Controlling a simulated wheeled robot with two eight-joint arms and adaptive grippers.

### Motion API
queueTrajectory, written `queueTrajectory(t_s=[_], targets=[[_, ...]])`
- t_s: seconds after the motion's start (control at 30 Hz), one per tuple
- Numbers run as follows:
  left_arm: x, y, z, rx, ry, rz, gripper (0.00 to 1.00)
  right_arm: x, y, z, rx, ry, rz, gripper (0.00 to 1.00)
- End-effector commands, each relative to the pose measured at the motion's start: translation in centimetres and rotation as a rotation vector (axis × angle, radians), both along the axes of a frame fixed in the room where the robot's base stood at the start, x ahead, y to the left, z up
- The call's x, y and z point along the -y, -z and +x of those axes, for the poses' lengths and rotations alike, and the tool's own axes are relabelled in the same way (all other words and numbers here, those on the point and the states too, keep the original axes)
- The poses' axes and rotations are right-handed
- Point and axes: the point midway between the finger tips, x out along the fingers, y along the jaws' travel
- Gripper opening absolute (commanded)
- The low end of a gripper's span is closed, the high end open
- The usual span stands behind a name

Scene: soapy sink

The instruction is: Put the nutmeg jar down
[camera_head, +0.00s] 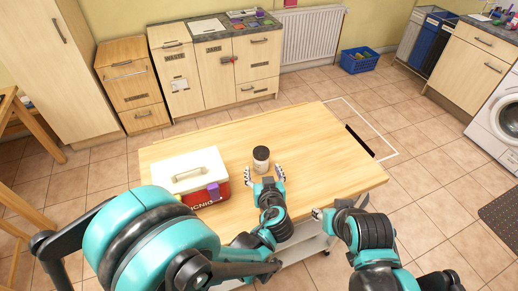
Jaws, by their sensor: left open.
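The nutmeg jar (261,161), a small jar with a dark lid and a pale band, stands upright on the wooden table top (325,160). My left gripper (264,175) is open, with its fingertips apart just on the near side of the jar. I cannot tell whether a fingertip touches the jar. My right gripper (335,208) is at the table's near edge, to the right of the left one; I see nothing held in it, and its opening is unclear.
A red and white picnic cooler (190,178) with a purple latch stands on the table left of the jar. The table top to the right of the jar is bare. Cabinets (215,70), a radiator (311,36) and a blue crate (359,60) are beyond the table.

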Motion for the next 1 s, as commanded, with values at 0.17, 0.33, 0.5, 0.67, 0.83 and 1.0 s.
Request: queueTrajectory(t_s=[0.17,0.33,0.5,0.67,0.83,1.0], targets=[[0.1,0.6,1.0,0.005,0.0,-0.002,0.71,0.0,0.5,0.0,0.0,0.0,0.0,0.4],[-0.1,1.1,2.7,0.006,0.0,-0.001,0.71,0.0,1.0,0.0,-0.001,0.0,0.0,0.4],[-0.3,1.4,4.6,0.005,-0.001,-0.003,0.71,0.0,1.7,0.0,0.0,0.0,0.0,0.4],[-0.5,2.1,7.0,0.005,-0.001,-0.002,0.71,0.0,2.6,0.0,0.0,0.0,0.0,0.4],[-0.5,2.1,7.6,0.004,0.001,-0.002,0.71,0.0,2.6,0.0,0.0,0.0,0.0,0.4],[-0.5,2.1,7.6,0.004,0.001,-0.002,0.55,0.0,2.6,0.0,0.0,0.0,0.0,0.4]])
